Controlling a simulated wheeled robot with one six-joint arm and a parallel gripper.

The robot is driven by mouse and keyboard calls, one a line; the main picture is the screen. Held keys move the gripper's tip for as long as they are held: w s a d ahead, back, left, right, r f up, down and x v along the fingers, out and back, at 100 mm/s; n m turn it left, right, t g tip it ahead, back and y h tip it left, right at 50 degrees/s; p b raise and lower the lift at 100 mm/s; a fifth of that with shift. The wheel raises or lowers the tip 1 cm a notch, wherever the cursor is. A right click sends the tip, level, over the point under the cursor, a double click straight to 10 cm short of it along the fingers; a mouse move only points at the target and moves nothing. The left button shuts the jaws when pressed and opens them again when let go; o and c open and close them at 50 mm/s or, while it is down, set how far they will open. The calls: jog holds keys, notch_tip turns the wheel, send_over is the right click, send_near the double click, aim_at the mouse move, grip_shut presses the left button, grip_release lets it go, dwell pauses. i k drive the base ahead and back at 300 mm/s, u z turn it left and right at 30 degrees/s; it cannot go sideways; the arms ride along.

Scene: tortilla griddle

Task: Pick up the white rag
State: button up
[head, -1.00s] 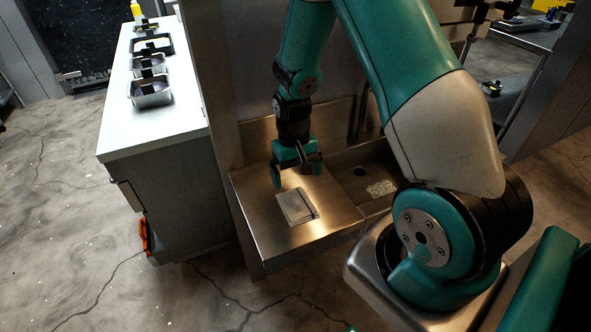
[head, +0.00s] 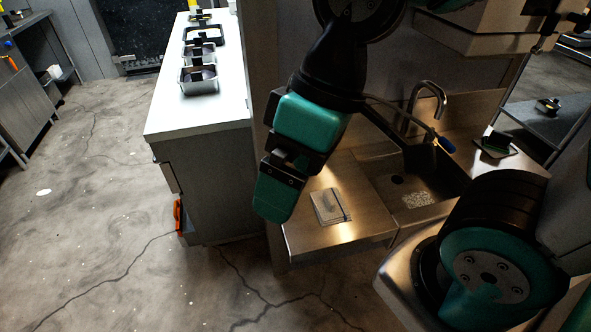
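The white rag (head: 329,206) looks like a flat, pale grey-white folded square with a dark line along its right side. It lies on the steel drainboard (head: 357,229) left of the sink basin. My gripper (head: 288,163), teal and black, is raised in front of the counter, up and to the left of the rag in the picture. It is apart from the rag. I see nothing held in it, but its angle hides whether the fingers are open.
The sink basin (head: 437,183) with a curved faucet (head: 429,92) is right of the rag. A white counter (head: 212,118) with several metal containers stands at left. An orange object (head: 178,216) shows low on the counter's side. The floor at left is clear.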

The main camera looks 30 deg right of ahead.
aim_at(331, 209)
jog(key=u, duration=0.05)
jog(key=k, duration=0.5)
jog(key=u, duration=1.15)
jog(key=i, duration=0.95)
jog(key=z, duration=2.35)
